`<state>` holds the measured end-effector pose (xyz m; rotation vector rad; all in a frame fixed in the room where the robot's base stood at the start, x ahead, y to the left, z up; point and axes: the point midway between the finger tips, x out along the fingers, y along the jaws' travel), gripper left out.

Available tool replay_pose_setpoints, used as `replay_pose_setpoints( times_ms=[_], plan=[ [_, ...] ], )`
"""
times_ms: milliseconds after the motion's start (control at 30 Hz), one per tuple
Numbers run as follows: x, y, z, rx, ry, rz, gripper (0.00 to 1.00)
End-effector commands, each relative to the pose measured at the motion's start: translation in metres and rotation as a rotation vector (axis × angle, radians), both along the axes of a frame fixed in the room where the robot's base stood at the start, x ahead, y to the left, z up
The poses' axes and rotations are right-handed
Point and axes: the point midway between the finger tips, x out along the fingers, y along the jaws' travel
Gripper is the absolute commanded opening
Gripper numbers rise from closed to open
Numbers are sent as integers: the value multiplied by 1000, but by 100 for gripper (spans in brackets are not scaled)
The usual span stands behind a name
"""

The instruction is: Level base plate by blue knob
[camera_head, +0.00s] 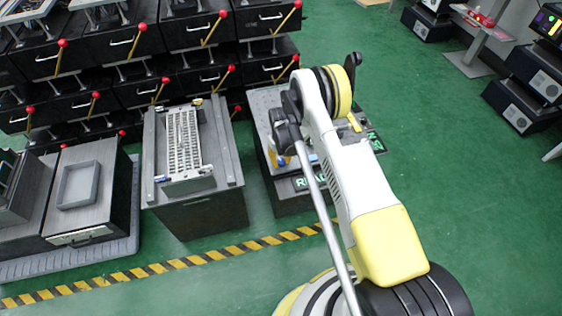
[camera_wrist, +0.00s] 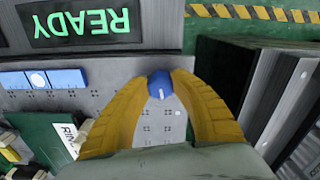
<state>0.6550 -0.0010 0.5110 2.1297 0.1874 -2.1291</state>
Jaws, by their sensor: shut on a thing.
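The blue knob (camera_wrist: 160,86) is between the two yellow fingertips of my gripper (camera_wrist: 161,77) in the wrist view. The fingers are closed on its sides. A small white mark shows on the knob's face. Around it lies a grey base plate (camera_wrist: 112,70) with small holes; I cannot tell its tilt.
The plate's unit carries a green READY display (camera_wrist: 82,22), a blue-and-white block (camera_wrist: 40,80) and a green board (camera_wrist: 35,137). Left of it, another stand holds a perforated frame (camera_head: 183,140). Shelves with red-knobbed levers (camera_head: 140,27) stand behind. Green floor (camera_head: 450,190) is free on the right.

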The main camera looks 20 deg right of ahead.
Motion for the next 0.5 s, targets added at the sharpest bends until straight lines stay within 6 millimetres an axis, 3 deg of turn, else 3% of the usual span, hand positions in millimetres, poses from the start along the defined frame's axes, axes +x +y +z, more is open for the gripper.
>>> replay_pose_setpoints(
  times_ms=[167,200,233,500],
  plan=[
    [0,0,0,0,0,-1,0],
    [0,0,0,0,0,-1,40],
    [0,0,0,0,0,-1,49],
    [0,0,0,0,0,-1,51]
  ],
)
